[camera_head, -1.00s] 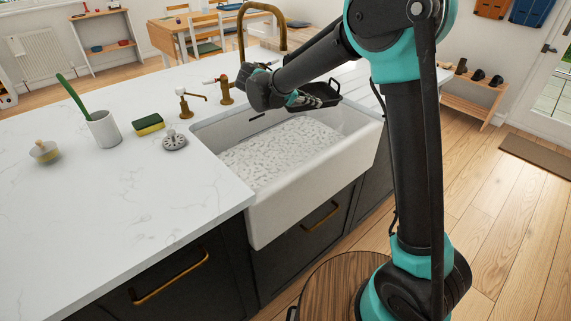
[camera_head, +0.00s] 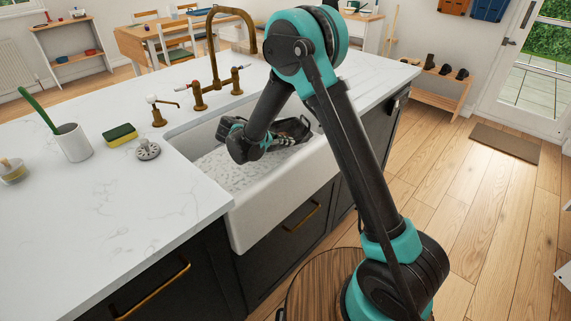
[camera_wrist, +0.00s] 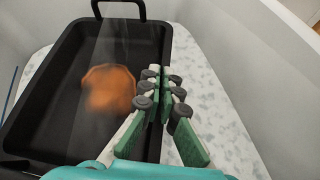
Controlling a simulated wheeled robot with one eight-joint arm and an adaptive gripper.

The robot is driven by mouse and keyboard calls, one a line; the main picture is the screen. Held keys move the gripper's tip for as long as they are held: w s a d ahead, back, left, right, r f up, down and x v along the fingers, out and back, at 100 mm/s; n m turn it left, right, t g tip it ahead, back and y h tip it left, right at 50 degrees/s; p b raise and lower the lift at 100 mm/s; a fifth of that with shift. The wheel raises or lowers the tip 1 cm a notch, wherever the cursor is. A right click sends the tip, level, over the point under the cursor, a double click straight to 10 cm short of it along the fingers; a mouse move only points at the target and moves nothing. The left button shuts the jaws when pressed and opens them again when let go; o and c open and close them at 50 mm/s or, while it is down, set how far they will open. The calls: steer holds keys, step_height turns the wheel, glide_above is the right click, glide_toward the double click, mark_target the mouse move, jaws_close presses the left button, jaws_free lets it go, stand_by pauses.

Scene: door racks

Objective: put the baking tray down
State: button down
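The black baking tray (camera_head: 293,128) is down inside the white sink (camera_head: 285,188), toward its right end. In the wrist view the tray (camera_wrist: 60,95) has an orange-brown stain on its floor and a handle at its far end. My gripper (camera_head: 272,142) reaches into the sink at the tray's near left side. In the wrist view my gripper (camera_wrist: 164,76) has its fingers closed about the tray's right side wall. White speckled suds (camera_head: 213,174) cover the sink's bottom. I cannot tell whether the tray touches them.
A brass tap (camera_head: 213,60) stands behind the sink. A strainer (camera_head: 147,150), a sponge (camera_head: 120,135) and a white pot with a green brush (camera_head: 72,143) stand on the counter to the left. The counter's front left is bare.

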step_height(320, 180, down, 10)
steer(key=shift+f, duration=0.2)
stand_by(0.3)
steer(key=c, duration=1.7)
jaws_free()
steer(key=shift+f, duration=0.1)
steer(key=shift+c, duration=0.2)
steer(key=v, duration=0.7)
steer(key=shift+s+a+r, duration=0.15)
steer(key=shift+a+r, duration=0.05)
steer(key=shift+r, duration=0.05)
